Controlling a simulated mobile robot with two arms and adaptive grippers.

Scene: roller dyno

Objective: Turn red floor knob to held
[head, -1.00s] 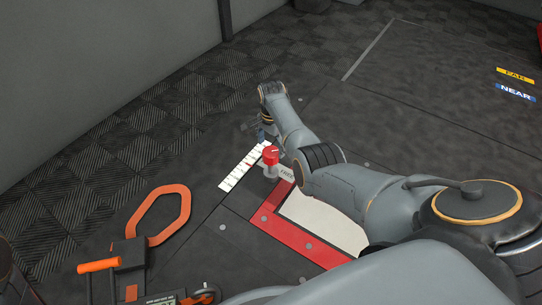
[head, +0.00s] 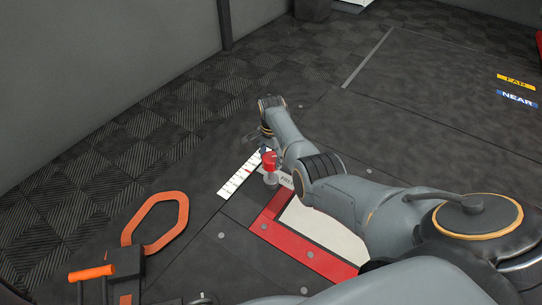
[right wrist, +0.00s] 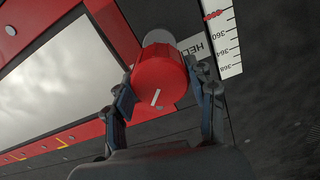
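The red floor knob (head: 269,161) stands upright on a pale round base at the corner of a red-framed pale plate. In the right wrist view the knob (right wrist: 160,80) shows a short white mark on its top. My right gripper (right wrist: 163,95) has one finger on each side of the knob, very close to it; firm contact is not clear. In the head view this gripper (head: 267,143) is mostly hidden behind my wrist and the knob. My left gripper is not in view.
A white ruler strip (head: 238,177) lies beside the knob; the right wrist view shows its numbers and a red marker (right wrist: 213,15). The red frame (head: 300,245) borders the pale plate (head: 325,228). An orange loop handle (head: 135,223) and an orange grip (head: 91,272) stand at lower left.

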